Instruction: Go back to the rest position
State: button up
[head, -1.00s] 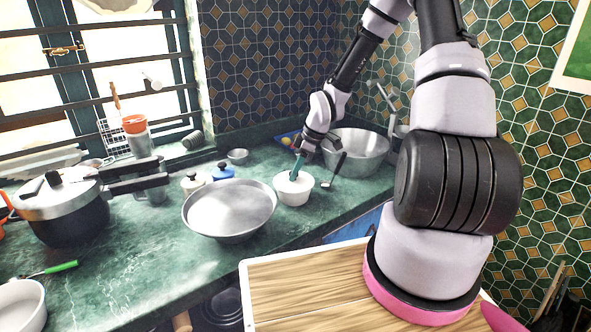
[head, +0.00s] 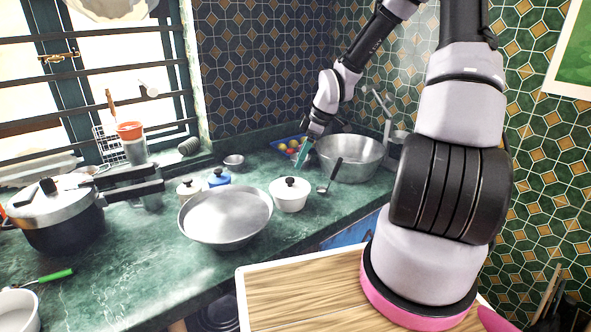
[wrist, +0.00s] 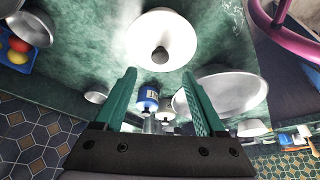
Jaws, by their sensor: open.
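My gripper (head: 303,152) is raised above the green counter, behind and slightly right of a small white lidded pot (head: 290,197). In the wrist view its two teal fingers (wrist: 158,82) stand wide apart with nothing between them in their grasp. The white pot, with its dark knob, shows beyond the fingertips in the wrist view (wrist: 178,38), apart from them. My arm reaches from the right side of the head view over the counter.
A steel basin (head: 350,160) stands right of my gripper, with a ladle (head: 332,176) before it. A blue tray (head: 287,146) of round fruit lies behind. A wide metal pan (head: 226,214), a blue jar (head: 219,178) and a pressure cooker (head: 55,212) stand left.

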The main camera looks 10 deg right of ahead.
jog(key=s+d+r+m+t+h, duration=0.15)
jog(key=s+r+m, duration=0.3)
jog(key=r, duration=0.45)
jog(key=s+d+r+m+h, duration=0.25)
jog(key=s+r+m, duration=0.2)
jog(key=r, duration=0.45)
jog(key=s+a+r+m+t+y, duration=0.1)
jog(key=s+r+m+t, duration=0.3)
jog(key=s+r+m, duration=0.4)
jog(key=s+r+y, duration=0.1)
jog(key=s+r, duration=0.3)
jog(key=s, duration=0.1)
jog(key=shift+a+r+m, duration=0.25)
jog(key=shift+m, duration=0.15)
jog(key=shift+w, duration=0.1)
